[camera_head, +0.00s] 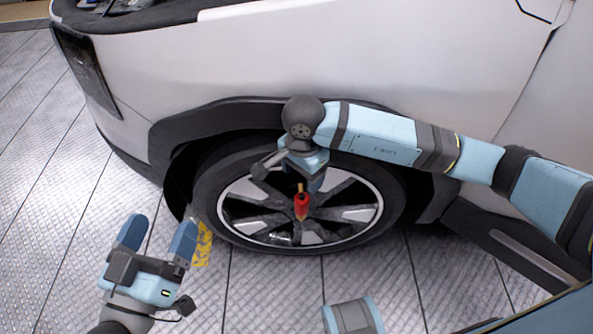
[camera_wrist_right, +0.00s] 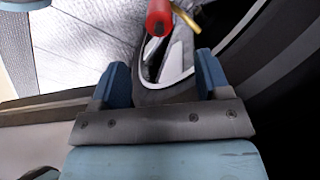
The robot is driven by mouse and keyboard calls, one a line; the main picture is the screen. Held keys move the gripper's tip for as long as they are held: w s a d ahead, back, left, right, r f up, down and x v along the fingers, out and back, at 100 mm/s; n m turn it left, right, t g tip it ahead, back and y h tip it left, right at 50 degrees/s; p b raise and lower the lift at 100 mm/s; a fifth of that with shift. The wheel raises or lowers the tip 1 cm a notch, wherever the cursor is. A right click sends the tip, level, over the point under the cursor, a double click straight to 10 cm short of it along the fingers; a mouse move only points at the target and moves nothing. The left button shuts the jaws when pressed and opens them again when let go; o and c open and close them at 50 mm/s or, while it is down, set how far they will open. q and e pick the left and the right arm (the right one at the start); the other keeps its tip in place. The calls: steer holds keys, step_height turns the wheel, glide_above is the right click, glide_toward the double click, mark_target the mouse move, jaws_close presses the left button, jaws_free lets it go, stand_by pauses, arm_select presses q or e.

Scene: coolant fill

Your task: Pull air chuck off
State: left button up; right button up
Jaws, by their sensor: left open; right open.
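The red air chuck (camera_head: 301,206) with a brass-coloured stem shows in front of the spoked wheel (camera_head: 345,190) of the white vehicle. In the right wrist view the air chuck (camera_wrist_right: 159,18) is at the top edge, beyond the open fingertips and partly cut off. My right gripper (camera_head: 291,177) is open and empty just above the chuck in the head view; its fingers (camera_wrist_right: 161,65) also show apart in the wrist view. My left gripper (camera_head: 160,231) is open and empty over the floor, left of the wheel. Whether the chuck touches a valve cannot be told.
The white vehicle body (camera_head: 400,60) and dark wheel arch (camera_head: 215,115) are close behind my right arm. The metal plate floor (camera_head: 60,200) at left is clear.

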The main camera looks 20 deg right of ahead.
mark_target(302, 198)
arm_select(q)
step_height(302, 198, down, 6)
steer(key=g+b, duration=0.2)
steer(key=b, duration=0.1)
steer(key=shift+d+m+b, duration=0.25)
steer(key=shift+m+b, duration=0.05)
steer(key=shift+b, duration=0.05)
arm_select(e)
step_height(302, 198, down, 12)
steer(key=shift+f, duration=0.15)
steer(key=c, duration=1.1)
steer(key=o, duration=0.3)
steer(key=shift+c, duration=0.2)
arm_select(q)
steer(key=shift+r, duration=0.35)
arm_select(e)
steer(key=shift+r, duration=0.35)
arm_select(q)
steer(key=shift+p, duration=0.3)
arm_select(e)
steer(key=shift+r, duration=0.1)
arm_select(q)
steer(key=shift+r+p, duration=1.5)
arm_select(e)
steer(key=shift+r, duration=2.35)
